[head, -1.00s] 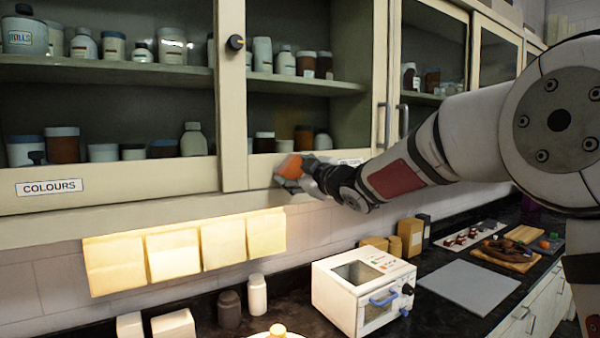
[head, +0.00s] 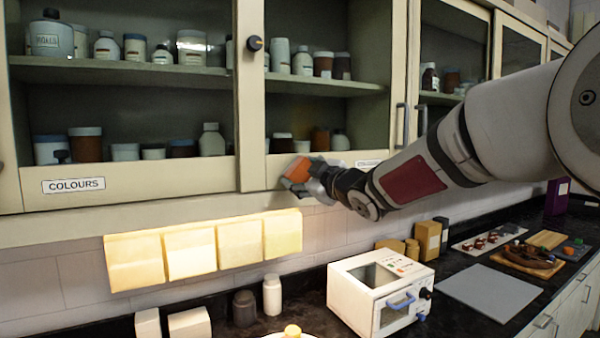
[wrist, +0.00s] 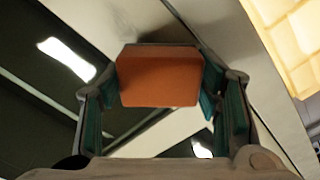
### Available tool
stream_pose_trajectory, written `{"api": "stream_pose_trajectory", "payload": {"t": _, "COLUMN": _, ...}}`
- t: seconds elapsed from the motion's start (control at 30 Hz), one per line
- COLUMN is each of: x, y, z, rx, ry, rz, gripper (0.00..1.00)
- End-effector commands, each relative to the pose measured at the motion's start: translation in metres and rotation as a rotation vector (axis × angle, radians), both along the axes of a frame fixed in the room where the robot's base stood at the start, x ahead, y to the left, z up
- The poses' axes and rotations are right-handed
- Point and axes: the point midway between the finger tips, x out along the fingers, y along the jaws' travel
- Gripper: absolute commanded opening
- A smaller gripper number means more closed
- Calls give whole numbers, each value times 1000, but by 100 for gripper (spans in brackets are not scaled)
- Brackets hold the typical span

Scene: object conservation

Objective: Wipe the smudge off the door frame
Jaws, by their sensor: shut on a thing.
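My gripper (head: 303,180) is shut on an orange sponge-like block (head: 298,169). In the wrist view, the orange block (wrist: 160,77) sits between the two teal-padded fingers (wrist: 160,90). The block is at the lower rail of the glazed door frame (head: 275,173), right of the upright stile; I cannot tell whether it touches. In the wrist view, a dark grey patch (wrist: 160,32) shows on the pale surface just beyond the block. I cannot tell whether it is the smudge or a shadow. No clear smudge shows in the head view.
Jars stand on shelves behind the glass. A black knob (head: 255,43) is on the stile, and door handles (head: 401,120) are at right. Pale yellow notes (head: 190,255) hang below the cabinet. A white oven (head: 370,295) stands on the dark counter.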

Motion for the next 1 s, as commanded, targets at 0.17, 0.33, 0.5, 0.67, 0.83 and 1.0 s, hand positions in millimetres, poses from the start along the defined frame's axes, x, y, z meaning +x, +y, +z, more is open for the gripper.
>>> {"api": "stream_pose_trajectory", "payload": {"t": 0.17, "x": -16, "y": -10, "z": 2, "rx": 0, "ry": 1, "rz": -1, "gripper": 36}}
{"api": "stream_pose_trajectory", "payload": {"t": 0.33, "x": -28, "y": -19, "z": 2, "rx": 0, "ry": 0, "rz": -1, "gripper": 36}}
{"api": "stream_pose_trajectory", "payload": {"t": 0.5, "x": -37, "y": -25, "z": 1, "rx": 1, "ry": 1, "rz": -1, "gripper": 36}}
{"api": "stream_pose_trajectory", "payload": {"t": 0.67, "x": -38, "y": -26, "z": 0, "rx": 1, "ry": 0, "rz": -1, "gripper": 36}}
{"api": "stream_pose_trajectory", "payload": {"t": 0.83, "x": -38, "y": -26, "z": 0, "rx": 1, "ry": 0, "rz": -1, "gripper": 36}}
{"api": "stream_pose_trajectory", "payload": {"t": 1.0, "x": -42, "y": -29, "z": 1, "rx": 1, "ry": 0, "rz": -1, "gripper": 36}}
